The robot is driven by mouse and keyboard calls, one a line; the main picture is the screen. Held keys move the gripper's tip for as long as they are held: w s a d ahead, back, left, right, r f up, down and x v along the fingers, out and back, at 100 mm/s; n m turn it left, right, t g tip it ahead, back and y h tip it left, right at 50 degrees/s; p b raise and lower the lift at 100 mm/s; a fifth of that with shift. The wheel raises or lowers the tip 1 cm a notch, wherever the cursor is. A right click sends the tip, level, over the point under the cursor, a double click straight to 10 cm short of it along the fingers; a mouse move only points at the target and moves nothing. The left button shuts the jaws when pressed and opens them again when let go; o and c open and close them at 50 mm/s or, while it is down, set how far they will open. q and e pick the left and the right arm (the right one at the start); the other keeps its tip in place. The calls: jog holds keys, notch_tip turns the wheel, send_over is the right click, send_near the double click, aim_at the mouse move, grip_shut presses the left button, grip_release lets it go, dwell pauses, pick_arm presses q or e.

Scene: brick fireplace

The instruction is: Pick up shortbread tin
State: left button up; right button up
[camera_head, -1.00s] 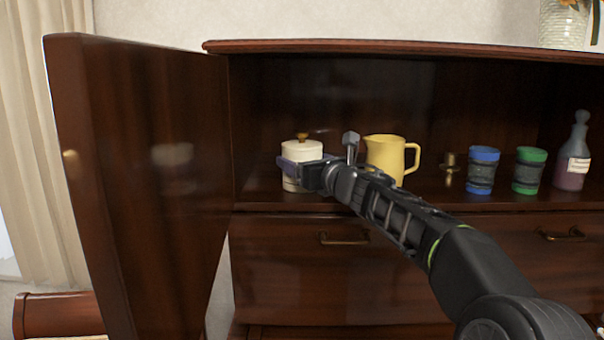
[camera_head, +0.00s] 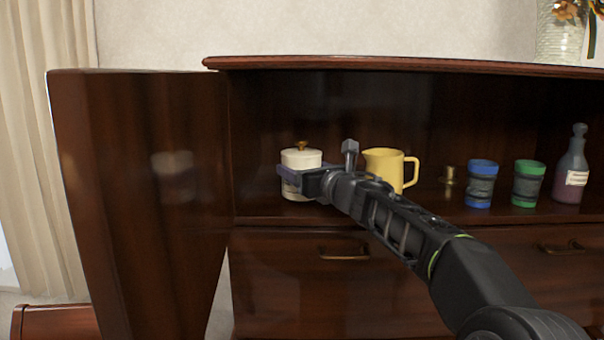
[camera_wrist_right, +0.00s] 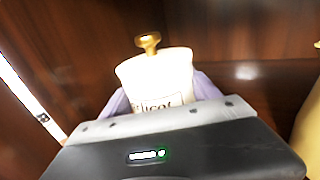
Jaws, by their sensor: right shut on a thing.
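The shortbread tin (camera_head: 301,159) is a cream, round, lidded tin with a gold knob, upright in the open cabinet near its left side. My right gripper (camera_head: 297,177) reaches in from the right and is shut on it, with fingers around its body. In the right wrist view the tin (camera_wrist_right: 160,80) stands between the lilac fingers (camera_wrist_right: 158,103); its label is partly hidden by the gripper body. The tin's base is partly hidden, and any gap to the shelf is hard to make out. My left gripper is not in view.
A yellow jug (camera_head: 385,168) stands close right of the tin, behind my wrist. The open cabinet door (camera_head: 140,200) stands on the left.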

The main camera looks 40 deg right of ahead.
aim_at(302, 140)
notch_tip(302, 140, up, 7)
jog(key=p, duration=0.4)
jog(key=shift+f, duration=0.2)
jog(key=shift+r, duration=1.05)
